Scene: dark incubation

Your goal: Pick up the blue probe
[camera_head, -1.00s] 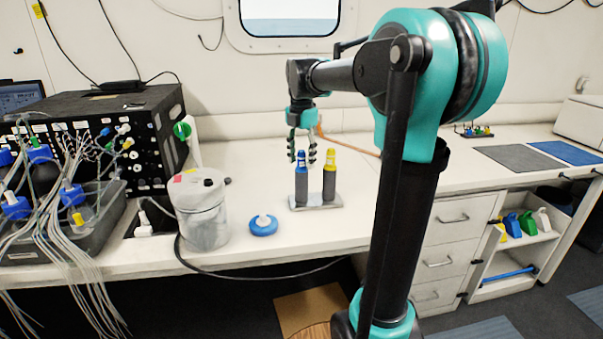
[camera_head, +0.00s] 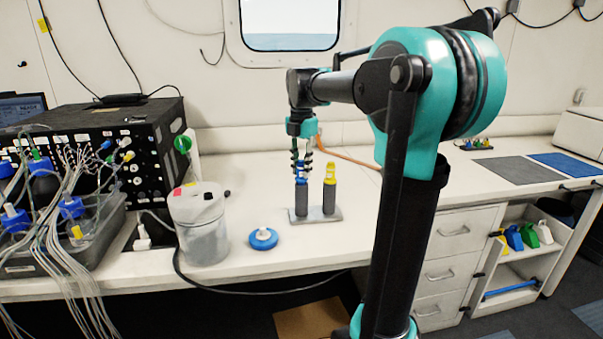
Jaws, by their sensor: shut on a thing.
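The blue probe (camera_head: 301,197) has a grey body and a blue top. It stands upright in a small grey stand (camera_head: 315,215) on the white bench. My gripper (camera_head: 301,168) points straight down over it and is shut on its blue top, which the fingers partly hide. The yellow probe (camera_head: 329,188), with a grey body and yellow top, stands upright in the same stand just to the right. My fingers are close to its yellow top; I cannot tell whether they touch it.
A lidded grey-white container (camera_head: 201,225) and a blue round cap (camera_head: 263,239) stand left of the stand. A black instrument box (camera_head: 150,150) and a tray (camera_head: 60,245) with tubing fill the far left. The bench (camera_head: 240,180) behind the container is clear.

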